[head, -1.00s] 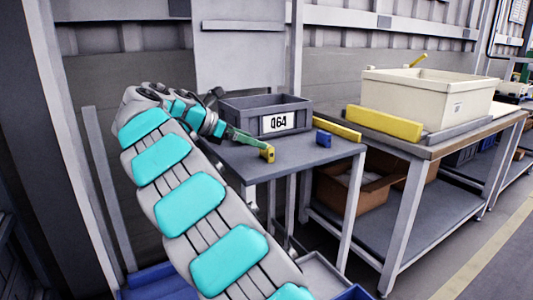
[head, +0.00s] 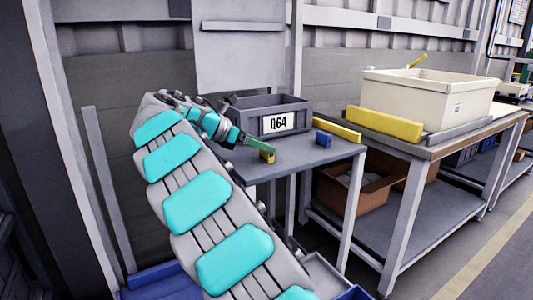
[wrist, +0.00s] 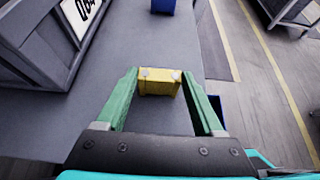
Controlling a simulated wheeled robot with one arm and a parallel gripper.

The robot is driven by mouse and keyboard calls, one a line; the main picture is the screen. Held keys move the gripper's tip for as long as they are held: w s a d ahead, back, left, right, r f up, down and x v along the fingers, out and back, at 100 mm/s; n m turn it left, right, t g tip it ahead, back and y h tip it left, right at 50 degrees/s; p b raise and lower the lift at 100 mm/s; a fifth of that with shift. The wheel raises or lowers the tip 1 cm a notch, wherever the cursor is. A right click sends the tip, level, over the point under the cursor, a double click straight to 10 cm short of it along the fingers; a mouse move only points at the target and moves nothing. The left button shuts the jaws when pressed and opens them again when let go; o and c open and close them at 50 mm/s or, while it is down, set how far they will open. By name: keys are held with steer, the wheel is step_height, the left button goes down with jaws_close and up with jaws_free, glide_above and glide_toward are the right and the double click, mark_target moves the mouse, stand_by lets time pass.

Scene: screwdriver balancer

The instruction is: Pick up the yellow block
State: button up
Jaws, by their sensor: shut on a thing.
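The small yellow block (wrist: 160,84) is between the green fingertips of my gripper (wrist: 160,76) in the wrist view. The fingers touch it on both sides, shut on it. In the head view the yellow block (head: 268,157) is at the front left edge of the grey table (head: 310,160), at the tip of my gripper (head: 259,148). I cannot tell whether it rests on the tabletop or is just above it.
A grey bin (head: 264,113) labelled Q64 stands behind the block. A blue block (head: 323,139) is to the right, near a long yellow bar (head: 338,130). A cream bin (head: 428,97) and a larger yellow bar (head: 384,123) are on the right-hand bench.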

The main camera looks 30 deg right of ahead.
steer(key=c, duration=0.4)
steer(key=shift+r, duration=0.15)
